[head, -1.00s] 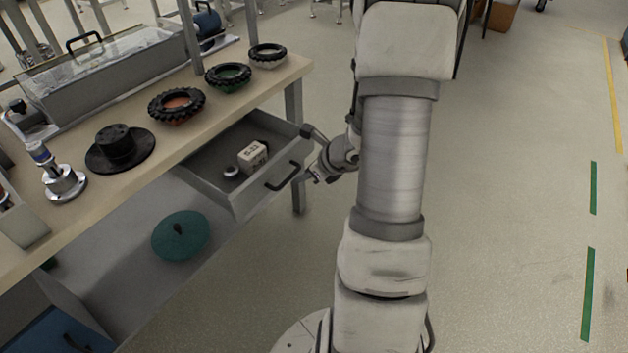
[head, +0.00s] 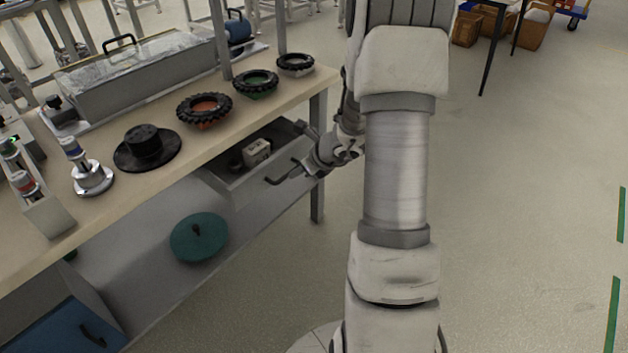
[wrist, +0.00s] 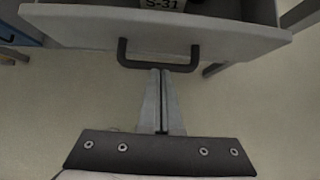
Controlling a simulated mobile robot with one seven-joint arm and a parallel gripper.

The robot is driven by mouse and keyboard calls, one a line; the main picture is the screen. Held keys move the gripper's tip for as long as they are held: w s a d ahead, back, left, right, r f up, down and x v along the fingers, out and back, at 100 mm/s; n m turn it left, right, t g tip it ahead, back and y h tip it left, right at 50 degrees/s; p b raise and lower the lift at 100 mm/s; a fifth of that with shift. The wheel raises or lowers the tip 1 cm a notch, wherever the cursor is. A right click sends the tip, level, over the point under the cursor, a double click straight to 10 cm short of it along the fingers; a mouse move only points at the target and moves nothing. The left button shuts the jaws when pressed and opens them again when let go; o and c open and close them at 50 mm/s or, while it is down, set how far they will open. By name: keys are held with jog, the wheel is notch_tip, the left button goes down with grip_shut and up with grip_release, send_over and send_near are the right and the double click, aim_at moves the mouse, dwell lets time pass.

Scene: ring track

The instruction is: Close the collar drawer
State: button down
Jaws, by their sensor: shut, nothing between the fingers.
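The collar drawer (head: 236,187) is a grey drawer under the workbench top, partly open, with a dark bar handle (head: 283,175) on its front. A small white box (head: 257,151) lies inside it; in the wrist view the box shows the marking S-31. My gripper (head: 301,170) is at the drawer front, by the handle. In the wrist view its fingers (wrist: 160,72) are together and empty, with their tips at the handle bar (wrist: 158,62). I cannot tell whether they touch the handle or the drawer front (wrist: 150,32).
The workbench top (head: 215,137) bears several black toothed rings, a black hub (head: 147,146) and a long clear-lidded case (head: 140,75). A green round lid (head: 198,238) is on the lower shelf. A bench leg (head: 317,160) stands beside my arm.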

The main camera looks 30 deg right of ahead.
aim_at(262, 152)
jog(key=w+a+p, duration=0.1)
jog(key=w, duration=0.3)
jog(key=w+a+p, duration=0.1)
jog(key=w+a, duration=0.1)
jog(key=w, duration=0.1)
jog(key=w+a+p, duration=0.1)
jog(key=w, duration=0.3)
jog(key=shift+w+a+r, duration=0.1)
jog(key=shift+w+a, duration=0.05)
jog(key=shift+w, duration=0.2)
